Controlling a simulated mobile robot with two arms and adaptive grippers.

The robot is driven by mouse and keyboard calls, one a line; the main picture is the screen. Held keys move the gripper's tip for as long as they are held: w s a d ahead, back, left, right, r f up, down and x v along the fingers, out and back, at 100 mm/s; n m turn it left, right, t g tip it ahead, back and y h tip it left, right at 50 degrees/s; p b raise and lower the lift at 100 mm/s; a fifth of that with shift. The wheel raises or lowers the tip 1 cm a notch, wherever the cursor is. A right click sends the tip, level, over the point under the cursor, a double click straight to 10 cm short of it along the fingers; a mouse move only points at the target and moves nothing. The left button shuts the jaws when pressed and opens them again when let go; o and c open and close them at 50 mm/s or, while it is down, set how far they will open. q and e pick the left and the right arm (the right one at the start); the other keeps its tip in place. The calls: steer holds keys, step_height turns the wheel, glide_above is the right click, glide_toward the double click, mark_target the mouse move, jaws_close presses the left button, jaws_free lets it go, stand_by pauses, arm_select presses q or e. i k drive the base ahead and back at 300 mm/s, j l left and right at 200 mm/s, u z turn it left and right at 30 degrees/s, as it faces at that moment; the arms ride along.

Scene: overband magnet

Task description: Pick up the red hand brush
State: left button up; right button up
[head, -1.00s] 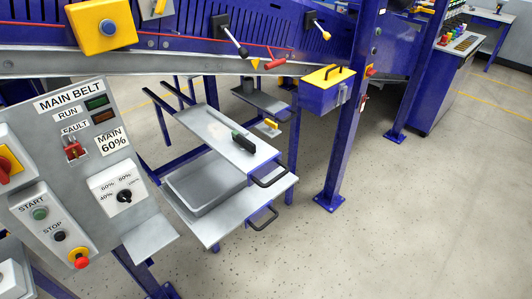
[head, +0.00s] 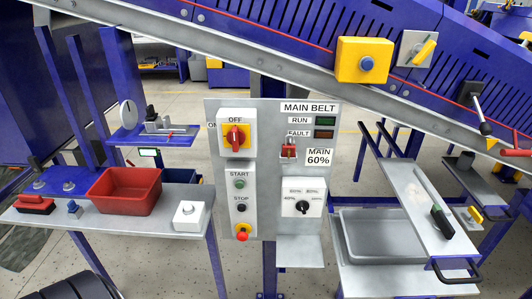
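A red hand brush (head: 36,203) with a dark lower edge, which looks like bristles, lies at the left end of a grey bench (head: 130,226) on the left of the head view. A red open bin (head: 126,207) stands on the same bench to the right of the brush, with a small blue knob-topped piece (head: 73,208) between them. Neither of my grippers shows in the head view, so nothing is seen holding the brush.
A control panel (head: 263,170) on a post stands in the middle. A white box (head: 189,213) with a round knob sits at the bench's right end. A cart (head: 400,190) with a grey tray stands at the right. The sloping conveyor frame (head: 230,45) crosses above.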

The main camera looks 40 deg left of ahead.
mark_target(29, 204)
steer(key=u, duration=2.85)
steer(key=z, duration=2.25)
steer(key=u, duration=2.25)
steer(key=i+u, duration=0.25)
steer(key=i, duration=0.35)
